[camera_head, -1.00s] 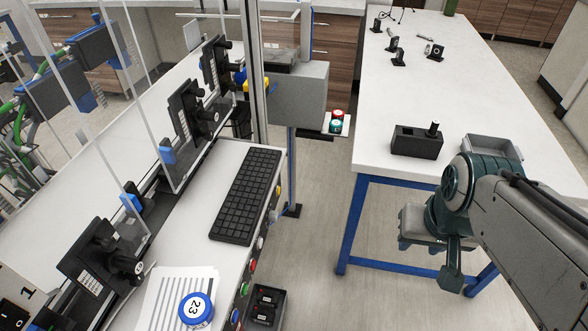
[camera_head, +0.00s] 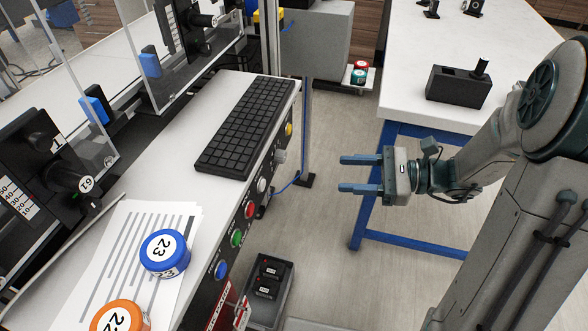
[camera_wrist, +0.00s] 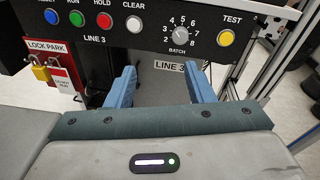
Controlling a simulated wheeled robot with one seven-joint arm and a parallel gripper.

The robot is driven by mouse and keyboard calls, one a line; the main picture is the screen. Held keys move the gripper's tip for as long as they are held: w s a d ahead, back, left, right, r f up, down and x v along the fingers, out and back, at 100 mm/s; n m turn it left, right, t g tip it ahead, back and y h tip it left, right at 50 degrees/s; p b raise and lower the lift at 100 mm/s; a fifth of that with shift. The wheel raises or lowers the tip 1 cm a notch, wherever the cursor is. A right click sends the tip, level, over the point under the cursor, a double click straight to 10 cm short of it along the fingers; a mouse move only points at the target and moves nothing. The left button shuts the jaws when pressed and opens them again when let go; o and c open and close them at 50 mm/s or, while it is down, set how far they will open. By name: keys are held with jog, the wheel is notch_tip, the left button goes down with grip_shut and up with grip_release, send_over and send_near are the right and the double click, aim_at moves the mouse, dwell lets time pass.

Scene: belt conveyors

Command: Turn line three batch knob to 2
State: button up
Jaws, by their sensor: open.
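The batch knob is a small grey dial (camera_wrist: 181,34) on the black LINE 3 control panel (camera_wrist: 148,38), with numbers around it and "BATCH" printed below. I cannot tell which number it points to. In the head view the knob (camera_head: 280,156) sits on the desk's front face, between the white and yellow buttons. My gripper (camera_head: 346,173) is open and empty, to the right of the panel, its two blue fingers pointing left at it. In the wrist view my gripper (camera_wrist: 160,72) has its fingers below the panel, apart from the knob.
A yellow TEST button (camera_wrist: 226,38) is right of the knob; white CLEAR (camera_wrist: 134,24), red, green and blue buttons are left. Padlocks hang at LOCK PARK (camera_wrist: 44,46). A keyboard (camera_head: 246,124) lies on the desk. A white table (camera_head: 410,100) stands behind my arm.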

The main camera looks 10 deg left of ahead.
aim_at(285, 157)
jog(key=shift+m+t+y, duration=0.6)
jog(key=shift+m+t, duration=0.1)
jog(key=shift+m, duration=0.2)
jog(key=w+a, duration=0.1)
jog(key=a, duration=0.3)
jog(key=w+a+f+b, duration=0.1)
jog(key=a, duration=0.4)
jog(key=w+a+b, duration=0.1)
jog(key=a, duration=0.3)
jog(key=shift+a+f, duration=0.15)
jog(key=c, duration=1)
